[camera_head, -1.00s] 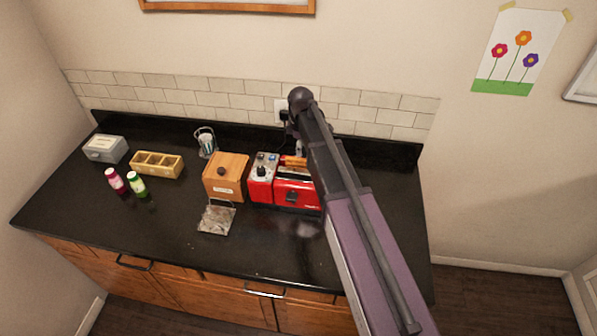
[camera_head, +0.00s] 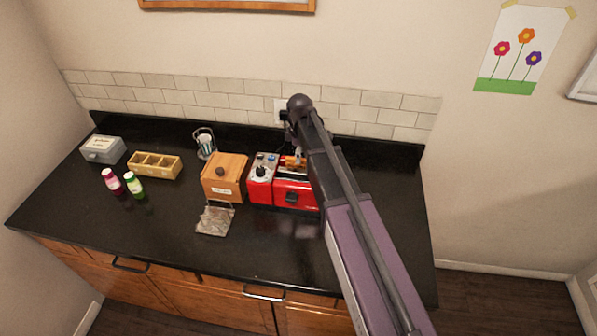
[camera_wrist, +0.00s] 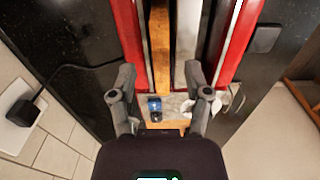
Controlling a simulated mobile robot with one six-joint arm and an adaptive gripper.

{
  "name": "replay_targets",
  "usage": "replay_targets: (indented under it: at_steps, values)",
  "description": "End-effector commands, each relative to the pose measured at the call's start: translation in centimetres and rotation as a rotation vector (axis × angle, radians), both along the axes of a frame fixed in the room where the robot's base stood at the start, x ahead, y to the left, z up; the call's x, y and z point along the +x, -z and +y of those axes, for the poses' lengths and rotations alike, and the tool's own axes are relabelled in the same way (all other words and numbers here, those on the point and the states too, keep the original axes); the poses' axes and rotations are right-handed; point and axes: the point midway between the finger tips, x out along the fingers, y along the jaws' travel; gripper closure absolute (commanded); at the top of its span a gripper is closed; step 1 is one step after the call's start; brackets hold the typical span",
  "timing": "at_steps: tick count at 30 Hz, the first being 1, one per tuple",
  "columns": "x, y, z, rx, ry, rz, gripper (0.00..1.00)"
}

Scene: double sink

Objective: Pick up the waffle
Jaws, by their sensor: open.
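The waffle is a golden-brown strip standing in a slot of the red toaster. In the head view the waffle (camera_head: 293,162) shows only as a small patch beside my arm. In the wrist view the waffle (camera_wrist: 160,45) runs up from between my fingertips to the top edge. The toaster (camera_head: 293,195) stands on the black counter, and its red sides (camera_wrist: 236,45) show in the wrist view. My gripper (camera_wrist: 160,72) is open and empty above the toaster, one finger on each side of the waffle's line. Whether the fingers touch anything is unclear. My arm hides the toaster's right end.
A wooden box (camera_head: 224,178) stands left of the toaster. The front counter is mostly clear.

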Motion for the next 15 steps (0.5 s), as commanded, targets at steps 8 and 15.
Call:
replay_targets:
  at_steps: [8,15]
  values:
    - [-0.1,2.3,0.1,0.000,0.000,0.000,0.37]
    - [-0.1,2.8,0.1,0.000,0.000,0.000,0.37]
